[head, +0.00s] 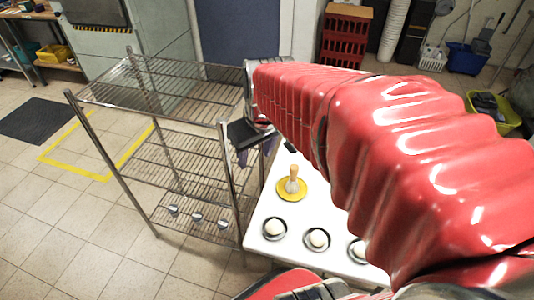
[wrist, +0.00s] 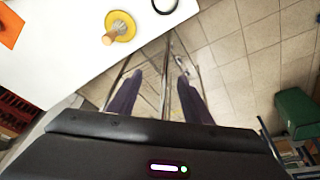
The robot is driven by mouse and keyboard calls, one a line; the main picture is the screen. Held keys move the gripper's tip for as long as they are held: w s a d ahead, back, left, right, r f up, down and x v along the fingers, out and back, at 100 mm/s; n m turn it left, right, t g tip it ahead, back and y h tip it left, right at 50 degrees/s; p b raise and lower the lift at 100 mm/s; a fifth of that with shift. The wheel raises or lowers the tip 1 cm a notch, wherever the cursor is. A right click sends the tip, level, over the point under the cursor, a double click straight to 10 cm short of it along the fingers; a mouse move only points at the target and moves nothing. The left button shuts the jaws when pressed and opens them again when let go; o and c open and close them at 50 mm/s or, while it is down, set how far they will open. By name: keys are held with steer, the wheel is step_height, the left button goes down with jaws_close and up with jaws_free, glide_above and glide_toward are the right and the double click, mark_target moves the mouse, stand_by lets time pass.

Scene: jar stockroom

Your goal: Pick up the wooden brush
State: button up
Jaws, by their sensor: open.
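The wooden brush (head: 293,182) stands upright with its handle up and pale bristles down on a yellow round plate (head: 281,191) on the white table. In the wrist view, the brush (wrist: 110,38) and its yellow plate (wrist: 129,20) are at the top left, near the table edge. My gripper (head: 243,157) is partly hidden behind my red arm in the head view and hangs beside the wire rack, apart from the brush. In the wrist view, its two dark fingers (wrist: 158,80) are spread with nothing between them.
Dark dishes with white round items (head: 317,238) stand on the white table (head: 258,242) in front of the brush. A metal wire rack (head: 150,85) stands left of the table, close to my gripper. An orange item (wrist: 9,25) lies on the table in the wrist view.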

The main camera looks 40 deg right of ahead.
steer(key=w+d+f+g, duration=0.1)
steer(key=w+d+f, duration=0.1)
steer(key=d+f, duration=0.5)
glide_toward(295, 166)
steer(key=shift+w+d+f+m+g+y, duration=0.2)
steer(key=shift+w+m+g+y, duration=0.1)
steer(key=shift+w+m+g, duration=0.1)
steer(key=shift+w+f, duration=0.2)
steer(key=shift+f, duration=1.2)
steer(key=shift+w+f, duration=0.2)
steer(key=shift+f, duration=1.25)
steer(key=shift+w+f, duration=0.2)
steer(key=shift+f, duration=1.2)
steer(key=shift+f, duration=0.1)
steer(key=shift+w+f, duration=0.15)
steer(key=shift+f, duration=1.1)
steer(key=shift+w+f, duration=0.1)
steer(key=shift+f, duration=1.15)
